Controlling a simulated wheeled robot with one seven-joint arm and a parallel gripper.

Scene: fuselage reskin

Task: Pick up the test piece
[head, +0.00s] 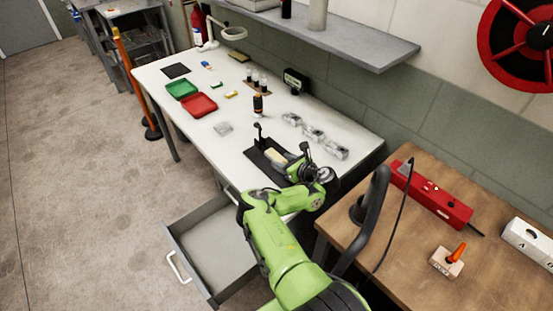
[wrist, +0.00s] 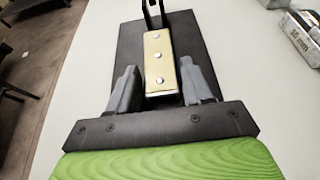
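The test piece appears to be a tan bar with three round rivet heads (wrist: 158,52), lying on a black base plate (wrist: 192,30) on the white workbench. In the head view the tan piece (head: 275,155) shows just left of my gripper (head: 292,165). A black upright clamp stands at the bar's far end in the wrist view (wrist: 153,12). My gripper (wrist: 159,70) is open, with its grey fingers on either side of the bar's near end. A gap shows on the left; the right finger is close to the bar, and contact cannot be told.
Three metal blocks (head: 313,133) lie right of the plate. An open drawer (head: 212,250) juts out in front. A wooden table (head: 400,255) stands at the right.

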